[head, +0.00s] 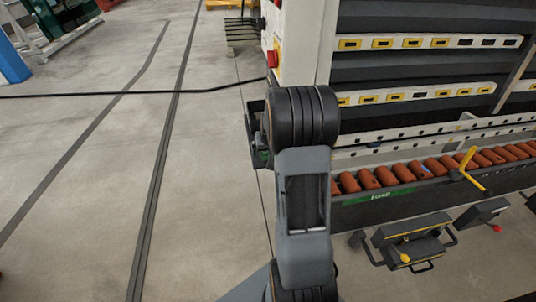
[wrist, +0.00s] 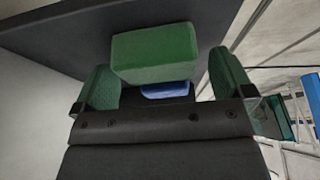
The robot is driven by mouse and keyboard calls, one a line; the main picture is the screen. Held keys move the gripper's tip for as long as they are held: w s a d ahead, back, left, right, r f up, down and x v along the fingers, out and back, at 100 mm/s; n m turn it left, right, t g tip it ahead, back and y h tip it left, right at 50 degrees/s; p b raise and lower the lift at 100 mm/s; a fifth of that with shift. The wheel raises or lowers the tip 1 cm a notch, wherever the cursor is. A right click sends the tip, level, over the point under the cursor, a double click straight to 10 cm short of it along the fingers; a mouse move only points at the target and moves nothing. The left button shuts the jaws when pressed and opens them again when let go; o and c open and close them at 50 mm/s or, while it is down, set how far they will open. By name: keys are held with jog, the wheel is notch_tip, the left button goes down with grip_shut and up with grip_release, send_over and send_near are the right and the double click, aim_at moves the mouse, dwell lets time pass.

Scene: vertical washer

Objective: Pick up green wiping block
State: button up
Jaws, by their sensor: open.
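The green wiping block (wrist: 155,53) shows in the upper middle of the wrist view, a plain box shape against a dark panel. My gripper (wrist: 162,78) is open, with one green-padded finger on each side of the picture. The block appears between the fingers, toward their tips, with gaps visible on both sides; I cannot tell its exact depth. A blue piece (wrist: 166,90) shows just below the block, partly hidden by it and by my gripper's dark body. In the head view my own arm hides the gripper and most of the area around it.
A dark holder (head: 252,150) juts from the left end of the washer machine (head: 305,40), beside my arm. A conveyor of orange rollers (head: 403,173) runs to the right. A black cable (head: 150,92) crosses the floor. The concrete floor (head: 90,210) at left is largely open.

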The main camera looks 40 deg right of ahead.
jog(key=shift+f, duration=0.1)
jog(key=c, duration=1)
jog(key=shift+r, duration=0.6)
notch_tip(320, 180, up, 2)
jog(key=shift+r+p, duration=0.2)
jog(key=shift+p, duration=0.1)
jog(key=s+d+r, duration=0.1)
jog(key=s+r, duration=0.2)
jog(key=s, duration=0.1)
jog(key=s+d+r, duration=0.1)
jog(key=s+r, duration=0.2)
jog(key=s, duration=0.2)
jog(key=s+d+r, duration=0.1)
jog(key=s+r, duration=0.2)
jog(key=s, duration=0.1)
jog(key=shift+s+d+r, duration=0.2)
jog(key=shift+s+r, duration=0.05)
jog(key=shift+s, duration=0.05)
